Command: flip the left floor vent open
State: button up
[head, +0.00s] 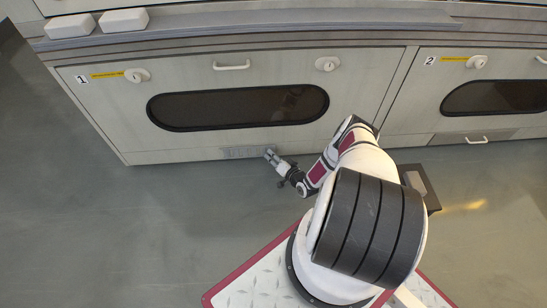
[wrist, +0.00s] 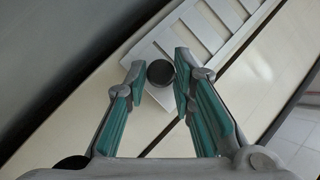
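The left floor vent (head: 236,153) is a small pale grille low on the cabinet base under bay 1, partly hidden by my gripper (head: 270,155). In the wrist view the vent (wrist: 205,38) is a white slatted panel running diagonally, and it looks closed. A dark round knob (wrist: 161,73) is at its near end. My gripper (wrist: 159,73) is open, with its teal-padded fingers either side of the knob. There is a gap on the left, and the right fingertip is close to the knob; I cannot tell whether it touches.
Bay 1's door (head: 120,110) has a dark oval window (head: 238,107) and a handle (head: 231,67). Below bay 2 is a panel with a white handle (head: 476,141). White boxes (head: 124,20) sit on the upper left ledge. The grey floor (head: 120,230) is clear at left.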

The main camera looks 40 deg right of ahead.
grip_shut()
jog(key=shift+w+a, duration=0.35)
jog(key=shift+a, duration=0.2)
jog(key=shift+w+a, duration=0.35)
jog(key=shift+a, duration=0.2)
jog(key=o, duration=0.7)
grip_release()
jog(key=shift+s, duration=0.3)
jog(key=v, duration=1.1)
jog(key=shift+s+a+r, duration=0.1)
jog(key=shift+s, duration=0.1)
